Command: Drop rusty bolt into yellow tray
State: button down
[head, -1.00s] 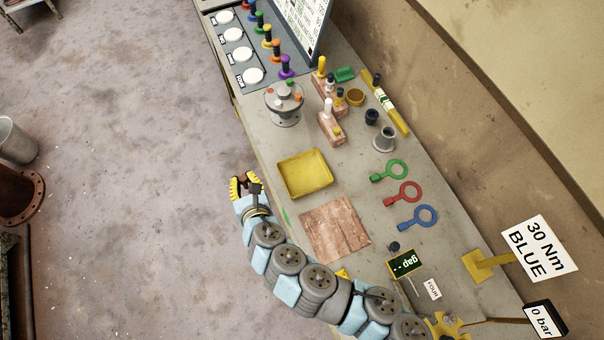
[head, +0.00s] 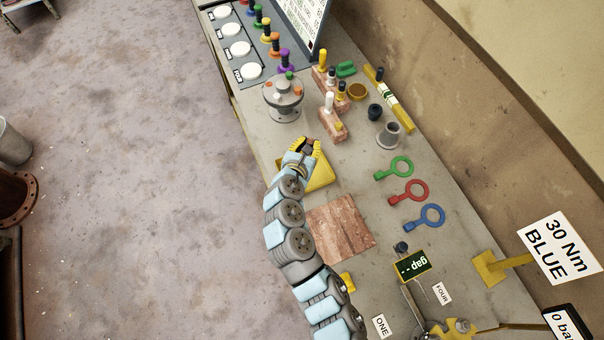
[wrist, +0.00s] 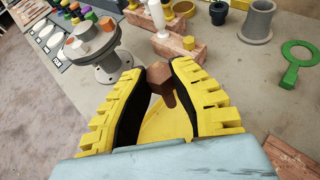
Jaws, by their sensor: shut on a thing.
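My gripper (head: 311,147) is over the yellow tray (head: 322,174) on the bench, covering part of it in the head view. In the wrist view, my gripper (wrist: 157,78) is shut on the rusty bolt (wrist: 160,76), a brown bolt with a blocky head, held between the yellow fingertips. The bolt's head points up and away and its shank points back between the fingers. The yellow tray (wrist: 165,124) shows below the bolt, between the fingers. The height of the bolt above the tray is hard to tell.
A grey round flange fixture (head: 284,97) stands just beyond the tray. Wooden blocks with bolts (head: 332,124) stand to its right. Green (head: 395,168), red (head: 408,191) and blue (head: 425,216) ring tools lie farther right. A reddish-brown square plate (head: 341,228) lies nearer.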

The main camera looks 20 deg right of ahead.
jog(key=shift+w+d+f+m+g+h+b, duration=0.1)
jog(key=shift+f+m+g+h+b, duration=0.1)
jog(key=shift+f, duration=0.55)
jog(key=shift+d+f+m+g+h+b, duration=0.1)
jog(key=shift+f+m+h+b, duration=0.1)
jog(key=shift+f, duration=0.5)
notch_tip(320, 180, down, 6)
jog(key=b, duration=0.6)
jog(key=shift+r, duration=0.1)
jog(key=c, duration=1)
grip_release()
jog(key=shift+a+r, duration=0.1)
jog(key=shift+a, duration=0.05)
jog(key=v, duration=1.2)
